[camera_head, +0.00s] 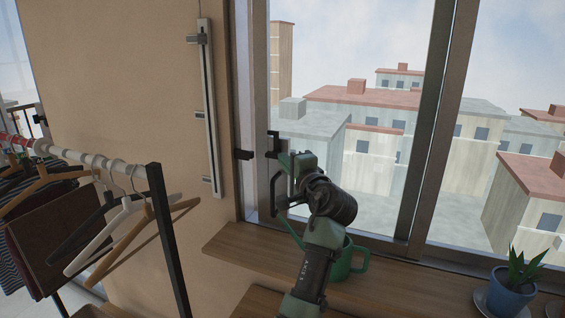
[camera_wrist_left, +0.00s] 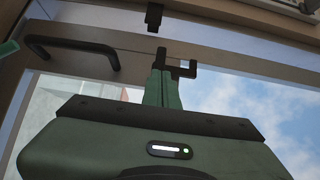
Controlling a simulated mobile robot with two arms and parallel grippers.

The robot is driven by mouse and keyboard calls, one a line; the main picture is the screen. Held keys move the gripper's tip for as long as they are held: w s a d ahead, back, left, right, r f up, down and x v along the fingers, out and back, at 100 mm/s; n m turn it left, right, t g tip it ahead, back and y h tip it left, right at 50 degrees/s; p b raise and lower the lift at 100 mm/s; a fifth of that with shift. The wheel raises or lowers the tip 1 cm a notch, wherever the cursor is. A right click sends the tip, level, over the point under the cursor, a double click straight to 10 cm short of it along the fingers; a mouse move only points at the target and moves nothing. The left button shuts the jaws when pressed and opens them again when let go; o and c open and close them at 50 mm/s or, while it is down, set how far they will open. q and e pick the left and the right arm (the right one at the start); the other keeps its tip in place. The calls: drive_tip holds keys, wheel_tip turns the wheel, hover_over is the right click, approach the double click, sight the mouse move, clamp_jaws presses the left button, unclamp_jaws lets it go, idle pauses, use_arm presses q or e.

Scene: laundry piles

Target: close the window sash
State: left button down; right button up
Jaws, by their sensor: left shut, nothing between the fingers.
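The window sash (camera_head: 262,80) has a metal frame and stands close beside the left jamb (camera_head: 243,60). Whether a narrow gap is left between them I cannot tell. A black handle (camera_head: 277,190) on the sash also shows in the left wrist view (camera_wrist_left: 75,52). A black hook-shaped catch (camera_head: 273,143) sits above the handle, and a small black piece (camera_head: 243,154) is on the jamb. My left gripper (camera_head: 288,160) is shut and empty, its fingertips (camera_wrist_left: 162,75) right by the catch. Contact is unclear. My right gripper is not in view.
A potted plant (camera_head: 510,295) stands at the right. A clothes rack with hangers (camera_head: 128,215) is at the left. A slotted rail (camera_head: 208,110) is on the wall.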

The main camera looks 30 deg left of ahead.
sight(268, 154)
use_arm(q)
drive_tip(key=a, duration=0.1)
drive_tip(key=a+p, duration=0.1)
drive_tip(key=a, duration=0.1)
drive_tip(key=shift+s+a+r, duration=0.2)
drive_tip(key=shift+s+a, duration=0.05)
drive_tip(key=shift+a, duration=0.4)
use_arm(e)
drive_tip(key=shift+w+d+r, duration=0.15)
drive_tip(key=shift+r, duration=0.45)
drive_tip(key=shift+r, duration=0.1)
